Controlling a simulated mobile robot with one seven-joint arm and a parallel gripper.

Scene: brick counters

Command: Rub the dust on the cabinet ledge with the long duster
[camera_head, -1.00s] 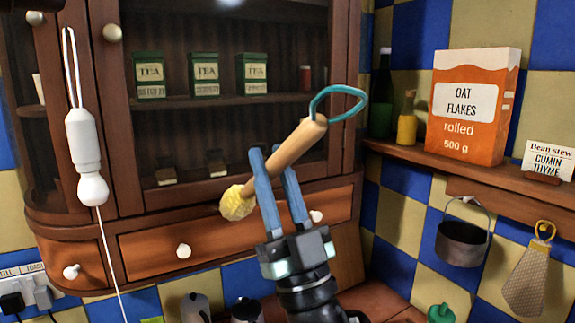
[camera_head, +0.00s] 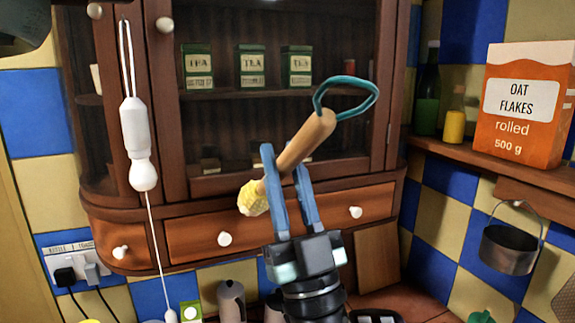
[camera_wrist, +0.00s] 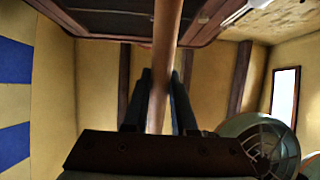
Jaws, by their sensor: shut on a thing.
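My gripper (camera_head: 288,172) is shut on the wooden handle of the duster (camera_head: 308,139). The duster tilts, with its teal loop at the upper right and its yellow fluffy head (camera_head: 252,198) at the lower left. It is held up in front of the wooden cabinet (camera_head: 384,203). In the wrist view the handle (camera_wrist: 166,45) runs upward between the two dark fingers (camera_wrist: 160,95). The cabinet ledge (camera_head: 290,187) runs under the glass doors, partly hidden behind my gripper and the duster. I cannot make out dust on it.
A white pull handle on a cord (camera_head: 137,140) hangs at the left of the cabinet. Several green tea tins (camera_head: 250,66) stand inside. A shelf at right holds an oat flakes box (camera_head: 522,105) and bottles (camera_head: 455,115). A pot (camera_head: 510,248) hangs below.

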